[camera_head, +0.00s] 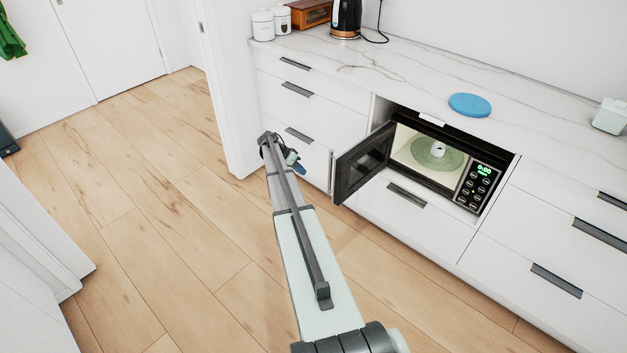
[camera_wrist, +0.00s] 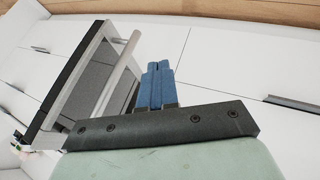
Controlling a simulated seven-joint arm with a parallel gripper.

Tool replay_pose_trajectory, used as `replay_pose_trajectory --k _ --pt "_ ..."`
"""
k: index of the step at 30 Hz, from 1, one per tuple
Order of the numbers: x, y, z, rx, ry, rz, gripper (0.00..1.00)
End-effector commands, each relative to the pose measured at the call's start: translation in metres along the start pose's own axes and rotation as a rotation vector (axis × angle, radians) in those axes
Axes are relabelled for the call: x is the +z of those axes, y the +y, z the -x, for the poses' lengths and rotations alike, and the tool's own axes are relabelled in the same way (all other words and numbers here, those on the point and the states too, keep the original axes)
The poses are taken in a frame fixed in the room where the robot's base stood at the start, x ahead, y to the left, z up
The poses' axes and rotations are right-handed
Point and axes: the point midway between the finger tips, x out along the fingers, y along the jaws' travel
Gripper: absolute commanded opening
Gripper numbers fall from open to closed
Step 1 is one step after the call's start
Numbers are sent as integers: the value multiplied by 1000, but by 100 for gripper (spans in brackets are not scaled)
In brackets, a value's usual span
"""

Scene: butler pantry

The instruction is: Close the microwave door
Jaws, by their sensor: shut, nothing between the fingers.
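The microwave (camera_head: 463,183) is built into the white cabinets under the counter, with a lit green display. Its dark door (camera_head: 363,164) stands open, swung out to the left. A small white cup-like item (camera_head: 438,149) is inside on the turntable (camera_head: 421,157). My gripper (camera_head: 299,168) is left of the door, apart from its free edge, with its blue fingers shut and empty. In the wrist view the door (camera_wrist: 90,90) and its pale bar handle (camera_wrist: 124,62) are left of my blue fingertips (camera_wrist: 158,68). I cannot tell the exact gap to the handle.
White drawers with dark handles (camera_head: 298,90) flank the microwave. The marble counter (camera_head: 400,80) above holds a blue disc (camera_head: 469,105), white canisters (camera_head: 263,25), a kettle (camera_head: 346,18) and a pale container (camera_head: 609,116). The wooden floor (camera_head: 150,180) at left is clear.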

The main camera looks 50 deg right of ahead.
Motion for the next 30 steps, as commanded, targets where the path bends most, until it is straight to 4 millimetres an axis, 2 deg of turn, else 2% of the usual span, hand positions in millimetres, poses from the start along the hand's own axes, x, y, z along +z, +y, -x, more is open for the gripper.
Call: replay_pose_trajectory --k 5,18,24,30 --pt "-1 0 -22 0 -1 0 0" --pt "0 -1 -97 0 -1 3 0" --pt "1 24 -108 0 -1 3 0" --pt "0 34 -114 -1 0 3 0"
